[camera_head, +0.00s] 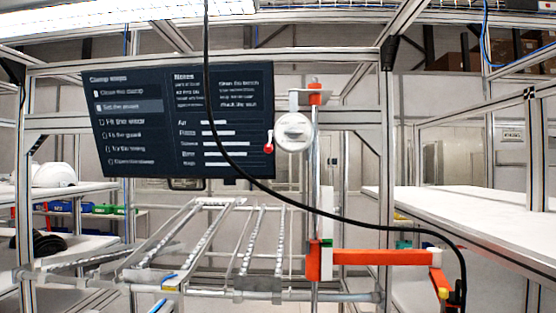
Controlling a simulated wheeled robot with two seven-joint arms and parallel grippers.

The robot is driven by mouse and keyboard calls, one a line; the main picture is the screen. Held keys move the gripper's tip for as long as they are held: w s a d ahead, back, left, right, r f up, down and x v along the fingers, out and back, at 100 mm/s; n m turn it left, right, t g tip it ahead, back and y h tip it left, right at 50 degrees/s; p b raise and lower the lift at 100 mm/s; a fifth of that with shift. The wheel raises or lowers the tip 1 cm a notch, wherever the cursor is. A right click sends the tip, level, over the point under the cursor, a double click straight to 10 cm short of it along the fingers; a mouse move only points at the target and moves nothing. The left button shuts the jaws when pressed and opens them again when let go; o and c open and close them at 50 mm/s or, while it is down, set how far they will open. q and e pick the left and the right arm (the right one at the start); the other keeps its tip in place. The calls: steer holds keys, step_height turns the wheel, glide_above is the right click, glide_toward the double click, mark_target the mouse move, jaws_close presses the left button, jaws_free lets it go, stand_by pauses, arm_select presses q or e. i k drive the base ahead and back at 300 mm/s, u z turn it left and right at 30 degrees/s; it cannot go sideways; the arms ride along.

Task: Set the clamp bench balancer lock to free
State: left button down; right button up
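The clamp bench stands in front of me with a vertical metal post (316,190). A round white housing (294,132), which looks like the balancer, is fixed near the top of the post. A small lever with a red knob (268,148) sticks out at its lower left and looks like the lock; I cannot read any free or locked marking. An orange clamp arm (380,257) reaches right from the lower post and ends in an orange and yellow piece (440,282). Neither of my grippers is in view.
A dark screen (185,120) with blurred text hangs behind the post. A black cable (300,206) droops across the front to the clamp arm's end. A sloped roller rack (200,245) is at lower left. White helmet shells (55,174) sit far left. A bare white table (480,215) is at right.

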mark_target(269, 148)
steer(key=z, duration=1.4)
steer(key=k, duration=0.65)
steer(key=u, duration=0.25)
